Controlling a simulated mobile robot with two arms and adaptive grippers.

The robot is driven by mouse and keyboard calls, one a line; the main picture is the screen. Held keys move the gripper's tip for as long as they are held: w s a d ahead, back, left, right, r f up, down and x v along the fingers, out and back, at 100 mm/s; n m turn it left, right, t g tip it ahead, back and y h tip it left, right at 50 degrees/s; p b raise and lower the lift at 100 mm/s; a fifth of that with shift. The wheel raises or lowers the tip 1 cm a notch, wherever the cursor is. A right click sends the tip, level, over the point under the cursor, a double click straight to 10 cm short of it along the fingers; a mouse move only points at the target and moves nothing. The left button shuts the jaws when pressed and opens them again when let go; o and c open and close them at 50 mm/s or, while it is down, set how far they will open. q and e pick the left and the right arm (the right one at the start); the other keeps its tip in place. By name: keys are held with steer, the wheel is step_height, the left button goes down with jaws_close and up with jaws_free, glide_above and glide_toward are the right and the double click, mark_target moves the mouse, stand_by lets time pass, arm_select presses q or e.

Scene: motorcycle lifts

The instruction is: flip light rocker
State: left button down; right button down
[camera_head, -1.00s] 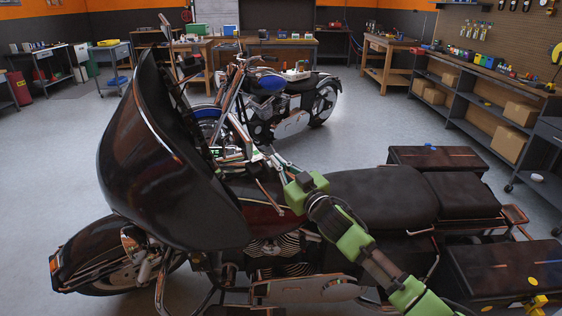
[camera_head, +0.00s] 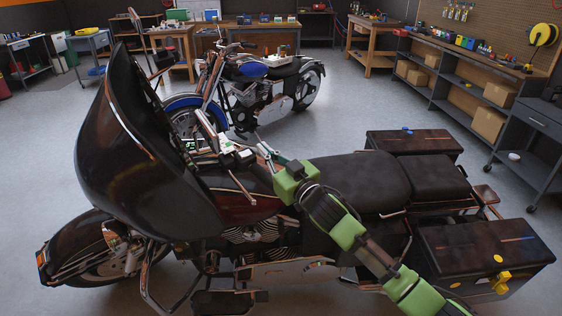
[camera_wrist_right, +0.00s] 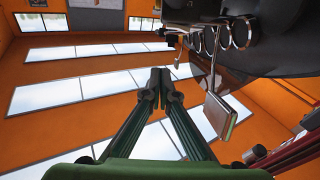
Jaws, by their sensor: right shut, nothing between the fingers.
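The near black motorcycle (camera_head: 250,205) stands across the head view, with a dark fairing at its left. Behind the fairing are the handlebar controls (camera_head: 228,152), small pale and dark parts beside a lit green display (camera_head: 192,146). I cannot make out the light rocker among them. My right gripper (camera_head: 264,150) is just right of these controls, above the tank. In the wrist view the right gripper (camera_wrist_right: 160,76) has its fingertips together with nothing between them. Chrome control parts (camera_wrist_right: 225,38) and a flat metal piece (camera_wrist_right: 218,112) are to its right; contact is not visible. My left gripper is not in view.
The seat (camera_head: 360,185) and saddlebags (camera_head: 480,255) lie to the right, below and beside my right arm. A blue motorcycle (camera_head: 262,85) stands behind. Workbenches (camera_head: 370,40) and shelves (camera_head: 460,90) line the back and right. Grey floor (camera_head: 350,125) is open between.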

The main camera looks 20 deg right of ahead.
steer(key=b+v, duration=0.1)
steer(key=v, duration=0.4)
steer(key=shift+s+d+f, duration=0.1)
steer(key=shift+s+d, duration=0.1)
steer(key=shift+s, duration=0.15)
